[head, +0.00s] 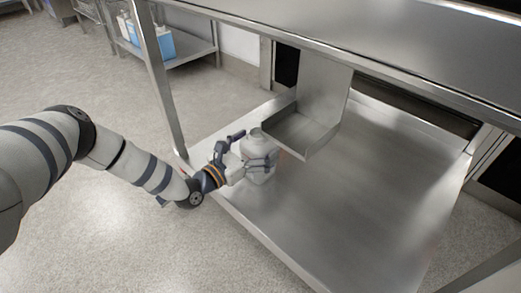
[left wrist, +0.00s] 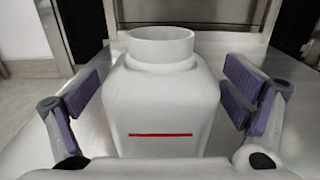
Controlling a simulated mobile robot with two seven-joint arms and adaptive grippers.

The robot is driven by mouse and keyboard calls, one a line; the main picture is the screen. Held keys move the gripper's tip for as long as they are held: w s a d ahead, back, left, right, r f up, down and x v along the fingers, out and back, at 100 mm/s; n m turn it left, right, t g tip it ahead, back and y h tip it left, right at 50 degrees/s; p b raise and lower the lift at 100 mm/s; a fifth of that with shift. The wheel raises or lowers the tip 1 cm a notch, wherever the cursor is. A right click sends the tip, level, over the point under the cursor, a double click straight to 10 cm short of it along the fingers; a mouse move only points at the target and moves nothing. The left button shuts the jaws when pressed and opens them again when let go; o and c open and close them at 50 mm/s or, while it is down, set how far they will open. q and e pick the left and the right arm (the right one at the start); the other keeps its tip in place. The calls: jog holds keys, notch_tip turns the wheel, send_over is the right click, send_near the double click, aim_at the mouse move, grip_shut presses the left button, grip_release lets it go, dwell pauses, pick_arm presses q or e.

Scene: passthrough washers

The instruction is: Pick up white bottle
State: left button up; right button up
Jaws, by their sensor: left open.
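The white bottle (head: 257,146) stands upright on the lower steel shelf (head: 330,210), close to its left end. It has a wide round neck and squared shoulders. In the left wrist view the bottle (left wrist: 162,98) fills the middle, with a red line on its front face. My left gripper (head: 250,152) reaches it from the left and is open. In the left wrist view its two purple-padded fingers (left wrist: 165,100) stand on either side of the bottle, with a visible gap at each side. My right gripper is not in view.
A steel chute (head: 305,115) hangs from the upper counter just right of the bottle. A table leg (head: 160,80) rises left of it. The upper counter (head: 350,45) overhangs the shelf. The shelf's right part is clear. A blue-and-white container (head: 158,43) stands on a far rack.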

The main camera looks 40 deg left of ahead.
pick_arm(q)
jog(key=shift+w, duration=0.2)
jog(key=c, duration=1.3)
jog(key=shift+o, duration=0.2)
jog(key=shift+r, duration=0.15)
notch_tip(320, 180, up, 9)
jog(key=p, duration=0.5)
jog(key=shift+r, duration=0.45)
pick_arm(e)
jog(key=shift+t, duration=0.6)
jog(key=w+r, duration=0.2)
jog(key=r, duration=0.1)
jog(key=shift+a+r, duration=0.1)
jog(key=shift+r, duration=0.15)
